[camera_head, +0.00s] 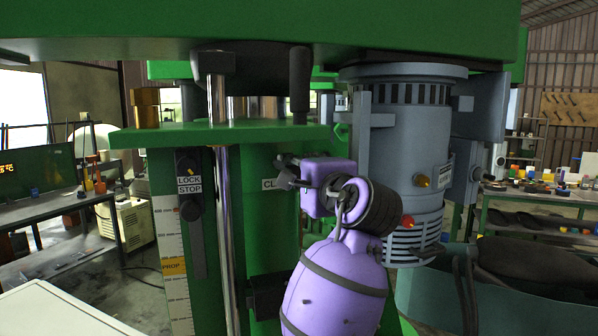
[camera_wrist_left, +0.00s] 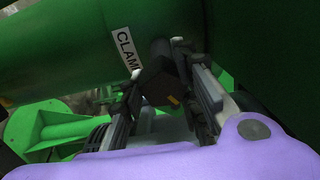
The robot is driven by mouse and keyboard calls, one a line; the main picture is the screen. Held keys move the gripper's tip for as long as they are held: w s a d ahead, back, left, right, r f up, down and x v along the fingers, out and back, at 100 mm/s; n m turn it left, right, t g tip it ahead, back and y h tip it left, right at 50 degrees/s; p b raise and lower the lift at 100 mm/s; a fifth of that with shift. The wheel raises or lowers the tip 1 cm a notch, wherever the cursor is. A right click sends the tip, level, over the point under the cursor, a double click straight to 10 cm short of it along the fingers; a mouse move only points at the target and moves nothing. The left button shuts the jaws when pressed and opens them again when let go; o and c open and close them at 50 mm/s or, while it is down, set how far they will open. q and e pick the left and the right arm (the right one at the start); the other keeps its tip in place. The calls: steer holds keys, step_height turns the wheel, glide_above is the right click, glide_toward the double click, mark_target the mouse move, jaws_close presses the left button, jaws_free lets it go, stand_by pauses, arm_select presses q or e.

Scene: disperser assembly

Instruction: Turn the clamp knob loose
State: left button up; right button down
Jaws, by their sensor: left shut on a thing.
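The clamp knob (camera_wrist_left: 160,82) is a dark, blocky knob on a short dark stem, beside a white label reading "CLAM…" (camera_wrist_left: 125,48) on the green column. My left gripper (camera_wrist_left: 157,70) has one finger on each side of the knob in the left wrist view and is shut on it. In the head view my left gripper (camera_head: 284,174) reaches leftward to the green column and partly covers the label (camera_head: 270,184). I cannot make out the knob there. My right gripper is not in view.
A "LOCK / STOP" lever plate (camera_head: 190,185), a scale strip (camera_head: 174,265) and a steel rod (camera_head: 222,200) stand left. A grey motor (camera_head: 405,140) stands close right of my wrist. A green beam (camera_head: 260,35) hangs above; a green vat (camera_head: 430,295) stands lower right.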

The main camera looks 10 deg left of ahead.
arm_select(q)
steer(key=shift+m, duration=0.8)
steer(key=o, duration=1.1)
steer(key=shift+o, duration=0.2)
steer(key=shift+s+d, duration=0.1)
steer(key=v, duration=1.1)
steer(key=shift+s+d+r, duration=0.2)
steer(key=shift+s+d, duration=0.05)
steer(key=shift+s, duration=0.05)
steer(key=shift+o, duration=0.2)
